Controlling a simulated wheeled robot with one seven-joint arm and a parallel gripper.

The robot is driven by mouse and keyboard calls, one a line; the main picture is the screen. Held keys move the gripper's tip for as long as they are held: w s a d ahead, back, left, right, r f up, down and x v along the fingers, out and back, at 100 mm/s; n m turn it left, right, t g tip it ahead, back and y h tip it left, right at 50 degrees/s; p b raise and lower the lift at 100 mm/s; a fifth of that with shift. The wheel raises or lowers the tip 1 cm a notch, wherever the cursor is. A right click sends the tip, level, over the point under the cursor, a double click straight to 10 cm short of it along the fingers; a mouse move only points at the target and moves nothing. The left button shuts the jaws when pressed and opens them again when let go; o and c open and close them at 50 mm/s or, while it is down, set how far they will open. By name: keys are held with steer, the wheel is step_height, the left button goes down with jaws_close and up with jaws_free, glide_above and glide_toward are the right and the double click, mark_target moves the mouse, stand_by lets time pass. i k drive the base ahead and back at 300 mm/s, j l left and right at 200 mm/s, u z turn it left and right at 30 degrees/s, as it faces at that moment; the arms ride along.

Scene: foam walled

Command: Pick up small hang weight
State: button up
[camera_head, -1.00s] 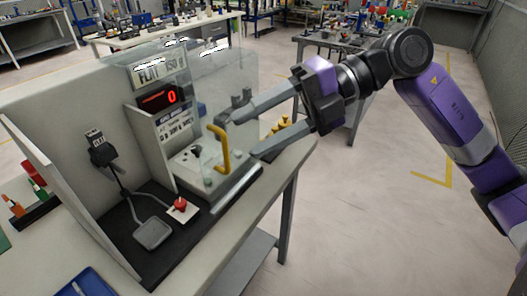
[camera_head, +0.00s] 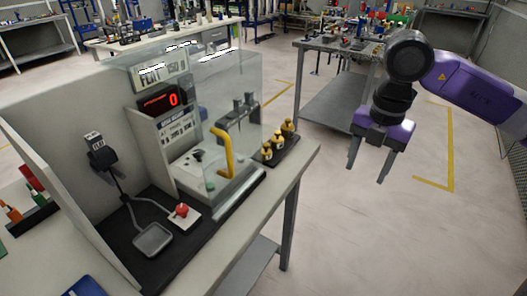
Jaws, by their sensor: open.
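Brass-yellow weights (camera_head: 278,141) stand in a row on a black tray (camera_head: 285,150) at the bench's right end. Dark grey pieces with upright tops (camera_head: 240,110) stand beside the clear guard, left of the brass ones. I cannot tell for certain which piece is the small hang weight. My gripper (camera_head: 368,174) points down with its two fingers apart and nothing between them. It appears right of the bench, over the floor in the picture, well apart from the weights.
A clear guard (camera_head: 222,110) with a yellow handle (camera_head: 225,152) stands in front of the tester with the red display (camera_head: 160,100). A red button (camera_head: 181,210) and a grey pan (camera_head: 152,240) sit at the front.

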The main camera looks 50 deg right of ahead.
mark_target(266, 153)
steer(key=i, duration=0.95)
